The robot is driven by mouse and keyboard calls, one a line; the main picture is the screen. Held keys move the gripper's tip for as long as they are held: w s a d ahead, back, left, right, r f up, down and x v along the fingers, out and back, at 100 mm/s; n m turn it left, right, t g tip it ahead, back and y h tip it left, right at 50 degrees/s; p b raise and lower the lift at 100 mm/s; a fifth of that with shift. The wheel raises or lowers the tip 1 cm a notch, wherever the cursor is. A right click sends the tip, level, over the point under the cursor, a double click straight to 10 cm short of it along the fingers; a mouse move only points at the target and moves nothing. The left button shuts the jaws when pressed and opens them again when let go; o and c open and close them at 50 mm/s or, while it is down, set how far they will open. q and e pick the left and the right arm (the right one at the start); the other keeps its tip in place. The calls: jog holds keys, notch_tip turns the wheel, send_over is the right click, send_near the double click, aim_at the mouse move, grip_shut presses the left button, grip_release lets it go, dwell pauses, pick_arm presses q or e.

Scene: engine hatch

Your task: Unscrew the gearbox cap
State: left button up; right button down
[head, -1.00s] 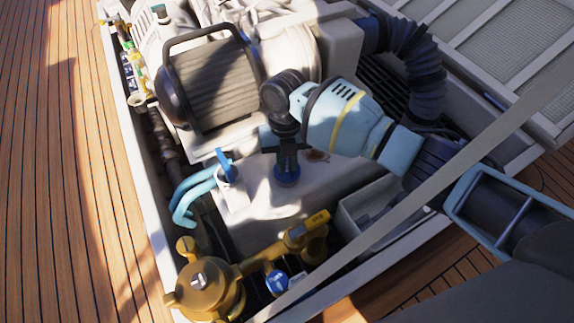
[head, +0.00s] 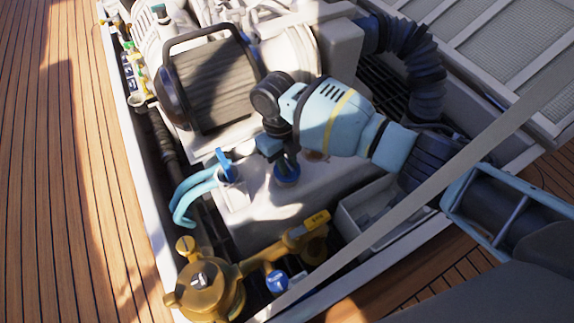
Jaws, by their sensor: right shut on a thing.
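The blue gearbox cap (head: 288,179) sits on the top of the white gearbox housing (head: 268,212) in the middle of the view. My right gripper (head: 286,168) comes down over it from above and is shut on it. The fingers and wrist hide part of the cap, and I cannot tell whether it is lifted at all. My left gripper is not in view.
A dark-handled engine part (head: 213,85) stands behind the cap. An open tray (head: 349,223) is at the right. Wooden deck lies left.

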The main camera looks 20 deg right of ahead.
jog(key=shift+s+d+f, duration=0.15)
jog(key=shift+f, duration=0.4)
jog(key=c, duration=1.6)
grip_release()
jog(key=shift+o, duration=0.2)
jog(key=shift+r+p, duration=0.4)
jog(key=shift+p, duration=0.2)
jog(key=shift+o, duration=1.4)
jog(key=shift+r, duration=0.25)
jog(key=shift+o, duration=0.5)
jog(key=shift+r+p, duration=1.5)
jog(key=shift+r, duration=0.4)
